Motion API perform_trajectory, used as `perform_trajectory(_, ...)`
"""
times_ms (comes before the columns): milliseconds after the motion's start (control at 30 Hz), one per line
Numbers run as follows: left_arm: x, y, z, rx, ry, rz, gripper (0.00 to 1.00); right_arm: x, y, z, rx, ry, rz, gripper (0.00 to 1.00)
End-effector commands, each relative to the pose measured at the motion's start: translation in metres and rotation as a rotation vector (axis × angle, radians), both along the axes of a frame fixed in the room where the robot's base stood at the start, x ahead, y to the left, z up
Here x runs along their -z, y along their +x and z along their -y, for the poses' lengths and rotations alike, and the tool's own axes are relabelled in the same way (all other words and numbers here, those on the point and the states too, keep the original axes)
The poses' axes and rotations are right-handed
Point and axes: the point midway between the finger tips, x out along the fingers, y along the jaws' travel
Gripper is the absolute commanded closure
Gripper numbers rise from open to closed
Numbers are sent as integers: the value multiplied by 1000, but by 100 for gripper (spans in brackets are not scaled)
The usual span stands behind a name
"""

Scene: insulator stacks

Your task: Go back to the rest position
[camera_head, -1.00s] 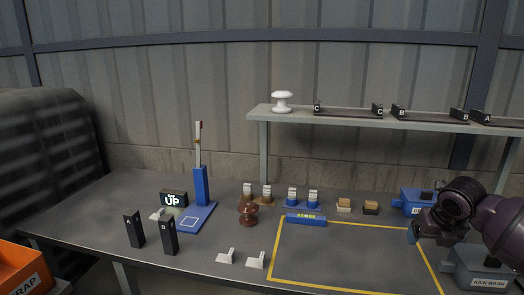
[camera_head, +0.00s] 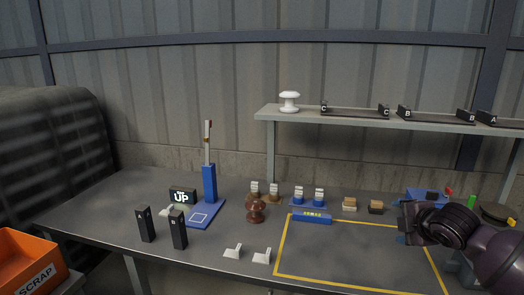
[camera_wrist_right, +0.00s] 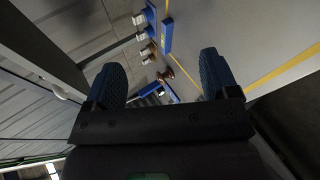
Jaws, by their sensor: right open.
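My right gripper (camera_wrist_right: 165,82) is open in the right wrist view, with its two blue-padded fingers apart and nothing between them. In the head view my right arm comes in from the right, and the gripper (camera_head: 405,232) hangs over the right end of the table, its fingers mostly hidden by the wrist. My left gripper is in neither view. A brown insulator piece (camera_head: 256,211) stands on the table left of the yellow-outlined area. A white insulator piece (camera_head: 289,101) stands on the shelf's left end.
The grey table (camera_head: 330,247) has free room inside the yellow outline. Two black blocks (camera_head: 178,229), a blue post stand (camera_head: 209,185) and white pieces (camera_head: 262,256) stand to the left. The raised shelf (camera_head: 375,122) runs behind. An orange scrap bin (camera_head: 30,278) is at lower left.

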Motion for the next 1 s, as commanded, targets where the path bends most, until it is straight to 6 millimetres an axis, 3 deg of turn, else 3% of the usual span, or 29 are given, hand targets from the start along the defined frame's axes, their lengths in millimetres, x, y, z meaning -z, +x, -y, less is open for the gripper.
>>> perform_trajectory(167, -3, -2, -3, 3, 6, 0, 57, 32, -26, -36, 93, 339, 63, 20)
perform_trajectory(500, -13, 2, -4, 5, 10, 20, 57, 102, -117, -80, 283, 927, 78, 20)
perform_trajectory(733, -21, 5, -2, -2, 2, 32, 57, 143, -189, -89, 425, 1141, 67, 20)
perform_trajectory(1000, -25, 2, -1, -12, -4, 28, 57, 192, -283, -87, 636, 1210, 28, 20)
